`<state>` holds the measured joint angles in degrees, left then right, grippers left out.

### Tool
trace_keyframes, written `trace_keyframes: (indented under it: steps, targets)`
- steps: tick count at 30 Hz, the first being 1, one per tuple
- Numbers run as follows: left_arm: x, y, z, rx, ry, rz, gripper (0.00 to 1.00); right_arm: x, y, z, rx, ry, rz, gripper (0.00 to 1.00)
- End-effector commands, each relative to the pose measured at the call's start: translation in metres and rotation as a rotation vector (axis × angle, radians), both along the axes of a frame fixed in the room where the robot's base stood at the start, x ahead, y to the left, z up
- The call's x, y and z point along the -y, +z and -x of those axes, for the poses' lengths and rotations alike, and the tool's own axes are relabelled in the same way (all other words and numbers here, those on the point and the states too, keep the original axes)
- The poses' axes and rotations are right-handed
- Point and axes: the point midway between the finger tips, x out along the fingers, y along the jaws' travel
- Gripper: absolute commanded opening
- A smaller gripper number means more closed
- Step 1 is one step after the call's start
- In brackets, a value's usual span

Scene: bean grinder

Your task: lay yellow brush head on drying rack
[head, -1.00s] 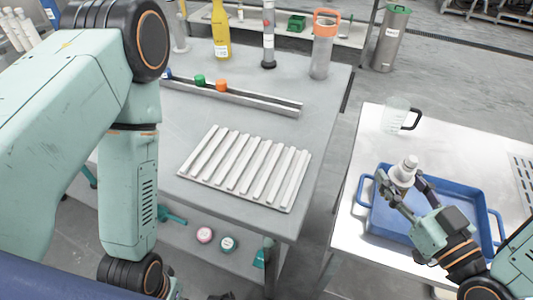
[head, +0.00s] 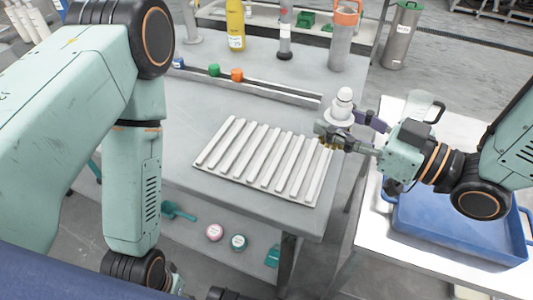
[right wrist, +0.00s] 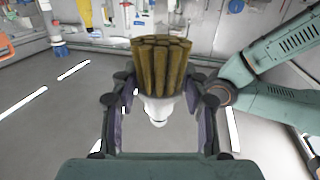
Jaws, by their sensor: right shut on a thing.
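The yellow brush head shows its white body (head: 340,112) in the head view and its yellow-brown bristles (right wrist: 160,65) in the right wrist view. My right gripper (head: 350,130) is shut on it and holds it white end up, bristles down. In the head view it is over the right end of the drying rack (head: 318,193), a pale ribbed panel lying on the grey table. Whether the bristles touch the rack is hard to tell. My left arm hangs at the left; its gripper fingers are not visible.
A blue tray (head: 455,240) and a clear jug (head: 424,106) are on the white table at right. A rail (head: 260,88) with coloured pieces lies behind the rack.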

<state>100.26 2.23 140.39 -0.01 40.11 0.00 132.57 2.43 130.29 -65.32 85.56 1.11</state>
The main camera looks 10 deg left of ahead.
Motion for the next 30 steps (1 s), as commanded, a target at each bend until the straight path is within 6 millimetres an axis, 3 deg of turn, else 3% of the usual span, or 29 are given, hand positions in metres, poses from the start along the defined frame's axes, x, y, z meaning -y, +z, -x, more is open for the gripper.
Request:
trace_keyframes:
  steps: [6, 13, 21, 30]
  targets:
    - [0.000, -0.010, 0.000, 0.000, 0.001, 0.000, 0.54, -0.030, 0.003, 0.006, 0.001, 0.118, 0.011, 0.15]
    - [0.000, -0.014, 0.000, 0.000, 0.001, 0.000, 0.54, -0.042, 0.002, 0.009, -0.004, 0.165, 0.011, 0.15]
    - [0.000, -0.030, 0.000, 0.000, 0.001, 0.000, 0.54, -0.044, -0.045, 0.009, -0.006, 0.166, 0.010, 0.15]
    - [0.000, -0.037, 0.000, 0.000, 0.001, 0.000, 0.54, -0.043, -0.068, 0.008, -0.004, 0.165, 0.010, 0.15]
